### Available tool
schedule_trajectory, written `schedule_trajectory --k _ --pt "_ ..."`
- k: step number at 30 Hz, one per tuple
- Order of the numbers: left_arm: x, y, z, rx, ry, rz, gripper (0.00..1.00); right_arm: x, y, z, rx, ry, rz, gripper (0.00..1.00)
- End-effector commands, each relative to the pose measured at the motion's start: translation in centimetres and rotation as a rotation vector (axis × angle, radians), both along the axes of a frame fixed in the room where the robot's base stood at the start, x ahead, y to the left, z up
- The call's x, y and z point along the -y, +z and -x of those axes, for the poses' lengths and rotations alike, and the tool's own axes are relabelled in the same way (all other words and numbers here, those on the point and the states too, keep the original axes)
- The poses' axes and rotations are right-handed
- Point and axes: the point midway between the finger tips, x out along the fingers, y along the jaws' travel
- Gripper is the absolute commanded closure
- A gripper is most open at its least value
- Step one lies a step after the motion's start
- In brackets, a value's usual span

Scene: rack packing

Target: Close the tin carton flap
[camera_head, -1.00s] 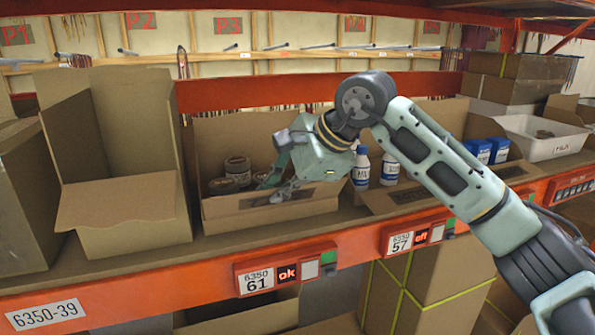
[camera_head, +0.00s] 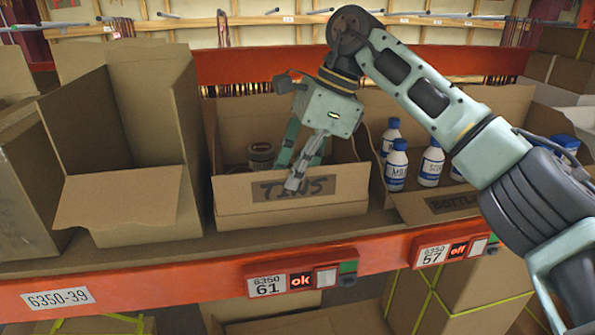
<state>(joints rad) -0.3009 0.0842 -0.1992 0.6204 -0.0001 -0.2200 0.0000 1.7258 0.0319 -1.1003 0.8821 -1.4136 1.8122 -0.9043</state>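The tins carton (camera_head: 230,222) is an open brown cardboard box on the shelf, left of centre. Its front flap (camera_head: 352,185), marked "TINS", faces me and stands fairly steep; its exact tilt is hard to judge. A round tin (camera_head: 261,156) shows inside; my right gripper and the flap hide part of the inside. My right gripper (camera_head: 290,176) points down at the flap's top edge. Its two fingers look spread apart, one tip in front of the flap. I cannot tell whether they touch it. My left gripper is not in view.
A bottle carton (camera_head: 408,209) with several white bottles (camera_head: 431,163) stands to the right, partly behind my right arm. A tall open carton (camera_head: 125,195) stands close on the left. The orange shelf edge (camera_head: 180,281) carries labels and "ok"/"off" displays.

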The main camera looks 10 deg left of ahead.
Motion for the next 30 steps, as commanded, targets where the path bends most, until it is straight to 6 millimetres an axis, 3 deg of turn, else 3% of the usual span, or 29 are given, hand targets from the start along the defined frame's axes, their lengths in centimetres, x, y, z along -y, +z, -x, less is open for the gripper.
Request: schedule_trajectory --k 14,18,26,30 --pt "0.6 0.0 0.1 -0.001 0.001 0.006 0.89 -0.1 -0.2 0.1 -0.013 0.006 0.004 1.00" --pt "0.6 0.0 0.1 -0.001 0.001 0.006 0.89 -0.1 -0.2 0.1 -0.012 0.005 0.004 0.89" --pt "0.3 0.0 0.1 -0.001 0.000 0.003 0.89 0.0 0.0 0.0 -0.010 0.003 0.003 0.89" --pt "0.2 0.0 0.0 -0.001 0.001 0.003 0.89 0.3 1.1 -0.1 -0.009 0.002 0.004 0.89"
